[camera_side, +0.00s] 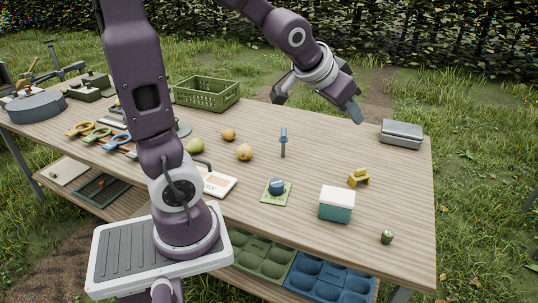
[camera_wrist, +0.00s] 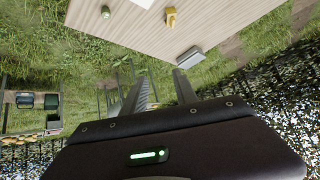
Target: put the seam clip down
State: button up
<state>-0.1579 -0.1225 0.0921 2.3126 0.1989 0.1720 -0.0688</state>
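A small yellow clip-like thing (camera_side: 358,178), probably the seam clip, rests on the right part of the wooden table (camera_side: 310,150). It also shows near the top of the wrist view (camera_wrist: 171,17). My gripper (camera_side: 317,108) is raised above the back edge of the table, away from the clip. Its two fingers are spread wide. In the wrist view my gripper (camera_wrist: 158,77) has an empty gap between the fingers, with grass showing through.
A grey case (camera_side: 401,134) stands at the back right. A white and teal box (camera_side: 337,204) and a small green fruit (camera_side: 387,237) are near the yellow thing. A blue-handled tool (camera_side: 283,140) stands mid-table. Bare wood lies between them.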

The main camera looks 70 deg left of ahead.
jog(key=s+d+g+h, duration=0.1)
jog(key=s+d, duration=0.4)
jog(key=s, duration=0.5)
jog(key=s+d+m+g+h, duration=0.1)
jog(key=s+d, duration=0.4)
jog(key=s, duration=0.6)
jog(key=shift+s+f+m+g, duration=0.15)
jog(key=shift+f+m+g, duration=0.15)
jog(key=shift+g, duration=0.2)
